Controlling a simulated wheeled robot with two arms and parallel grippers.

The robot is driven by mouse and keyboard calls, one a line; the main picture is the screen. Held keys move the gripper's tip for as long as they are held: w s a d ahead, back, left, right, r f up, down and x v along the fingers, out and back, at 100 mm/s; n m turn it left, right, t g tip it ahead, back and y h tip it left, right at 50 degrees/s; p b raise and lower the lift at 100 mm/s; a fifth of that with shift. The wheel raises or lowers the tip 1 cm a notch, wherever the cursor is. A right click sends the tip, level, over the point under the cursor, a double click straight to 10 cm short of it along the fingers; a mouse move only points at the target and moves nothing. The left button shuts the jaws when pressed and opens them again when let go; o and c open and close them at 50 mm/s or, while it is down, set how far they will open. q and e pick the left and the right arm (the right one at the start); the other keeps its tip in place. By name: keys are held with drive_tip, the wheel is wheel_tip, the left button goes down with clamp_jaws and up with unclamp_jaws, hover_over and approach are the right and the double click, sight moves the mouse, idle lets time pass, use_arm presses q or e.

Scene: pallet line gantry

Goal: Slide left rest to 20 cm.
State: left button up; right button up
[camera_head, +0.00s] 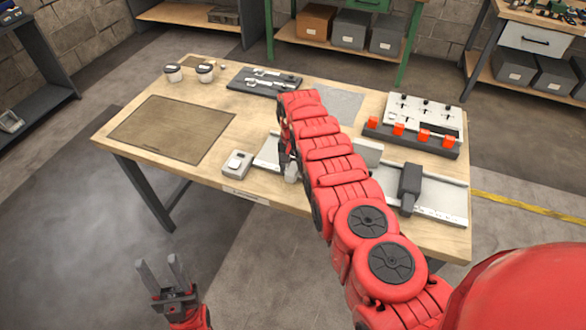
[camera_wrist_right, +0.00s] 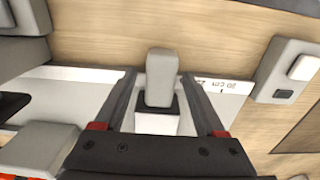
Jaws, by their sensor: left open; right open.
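The left rest (camera_wrist_right: 160,85) shows in the right wrist view as a light grey knob on a pale block, on the white measuring rail (camera_wrist_right: 75,75). The printed 20 cm mark (camera_wrist_right: 225,84) lies to its right there, a little way off. My right gripper (camera_wrist_right: 160,77) is open, with one finger on each side of the knob and small gaps visible. In the head view my right arm hides most of the left rest and much of the rail (camera_head: 437,200). My left gripper (camera_head: 161,264) is open and empty, in front of the table.
A dark grey rest (camera_head: 410,182) stands on the rail's right part. A small grey button box (camera_head: 237,164) sits by the rail's left end. A board with orange blocks (camera_head: 410,138) is behind. A brown mat (camera_head: 168,128) covers the table's left.

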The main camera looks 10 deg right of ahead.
drive_tip(key=shift+r, duration=0.5)
wheel_tip(320, 180, up, 2)
drive_tip(key=shift+r+p, duration=0.15)
drive_tip(key=shift+p, duration=0.3)
wheel_tip(320, 180, up, 14)
drive_tip(key=b, duration=0.2)
